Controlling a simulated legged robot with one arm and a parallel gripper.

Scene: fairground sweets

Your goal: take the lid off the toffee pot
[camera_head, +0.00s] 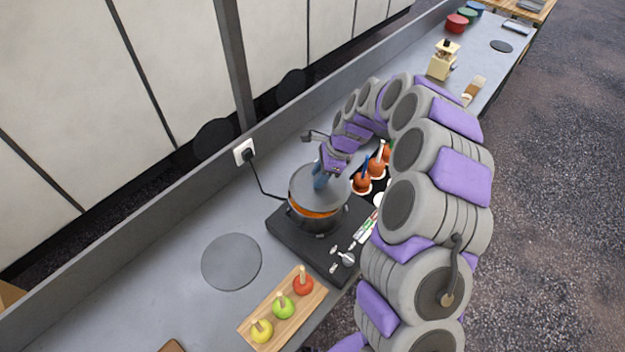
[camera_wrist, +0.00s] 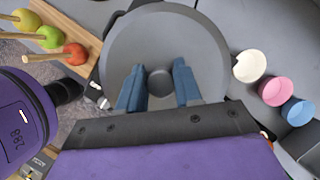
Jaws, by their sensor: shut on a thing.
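The toffee pot (camera_head: 318,224) is a dark pot on a black hob at the middle of the counter. Its round grey lid (camera_head: 308,192) is above it, and an orange band shows between the lid's front edge and the pot. In the wrist view the lid (camera_wrist: 130,45) fills the middle and hides the pot. My gripper (camera_head: 320,182) reaches down onto the lid from above. Its blue fingers (camera_wrist: 158,86) are on either side of the dark round knob (camera_wrist: 159,82), shut on it. I cannot tell exactly how high the lid is raised.
A flat grey disc (camera_head: 231,262) lies left of the black hob (camera_head: 290,238). A wooden board (camera_head: 258,324) with yellow, green and red apples on sticks is in front. A wall outlet (camera_head: 243,152) with a cable is behind.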

